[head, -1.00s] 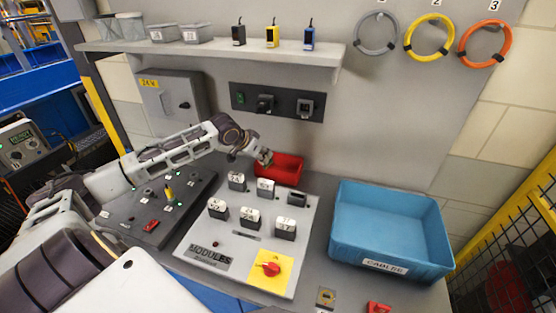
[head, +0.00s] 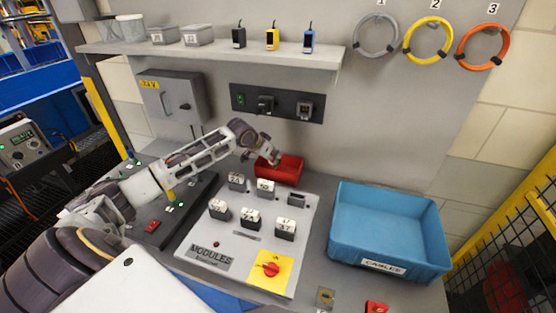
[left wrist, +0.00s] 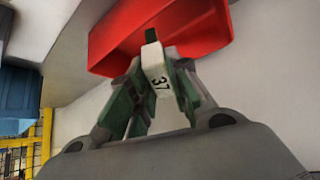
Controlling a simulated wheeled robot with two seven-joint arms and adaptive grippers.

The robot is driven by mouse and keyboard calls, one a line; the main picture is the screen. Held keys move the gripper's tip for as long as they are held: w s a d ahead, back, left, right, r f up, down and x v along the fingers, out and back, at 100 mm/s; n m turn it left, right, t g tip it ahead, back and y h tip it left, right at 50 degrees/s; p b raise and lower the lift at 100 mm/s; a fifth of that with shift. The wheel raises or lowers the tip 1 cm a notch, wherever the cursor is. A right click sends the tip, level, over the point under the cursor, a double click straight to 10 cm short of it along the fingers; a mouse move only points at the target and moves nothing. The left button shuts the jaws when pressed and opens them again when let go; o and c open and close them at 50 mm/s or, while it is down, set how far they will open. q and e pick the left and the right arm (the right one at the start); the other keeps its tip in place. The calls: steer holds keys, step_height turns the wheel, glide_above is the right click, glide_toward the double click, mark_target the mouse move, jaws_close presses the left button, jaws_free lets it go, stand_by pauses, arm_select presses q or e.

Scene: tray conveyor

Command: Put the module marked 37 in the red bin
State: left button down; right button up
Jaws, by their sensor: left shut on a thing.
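In the head view my left gripper (head: 266,157) is at the rear left edge of the red bin (head: 283,170); the module is too small to make out there. The red bin also fills the top of the left wrist view (left wrist: 120,35), just beyond the module. Whether the module is inside the bin's rim or above it, I cannot tell. My right gripper is not in view.
A module board (head: 208,237) holds several white-topped modules and an empty slot, with a red knob (head: 270,268) on a yellow plate. A large blue cable bin (head: 345,250) stands to the right. A shelf (head: 215,50) and a socket panel (head: 277,103) are on the wall behind.

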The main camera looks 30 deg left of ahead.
mark_target(278, 165)
arm_select(q)
steer(key=shift+w+f, duration=0.2)
steer(key=shift+f, duration=0.3)
steer(key=shift+w+d+f, duration=0.1)
steer(key=shift+w+f, duration=0.15)
steer(key=shift+f, duration=0.7)
steer(key=shift+w+r+p, duration=0.1)
steer(key=shift+w+p, duration=0.05)
steer(key=shift+p, duration=0.15)
steer(key=shift+w+g, duration=0.2)
steer(key=shift+g, duration=0.2)
steer(key=shift+w+r+p, duration=0.1)
steer(key=shift+w+p, duration=0.05)
steer(key=shift+p, duration=0.2)
steer(key=shift+w+d+g+p, duration=0.1)
steer(key=shift+w+g+p, duration=0.45)
steer(key=shift+g, duration=0.45)
steer(key=shift+w+g, duration=0.15)
steer(key=shift+g, duration=0.15)
steer(key=shift+f+y+p, duration=0.3)
steer(key=shift+f+p, duration=0.1)
steer(key=shift+f, duration=0.4)
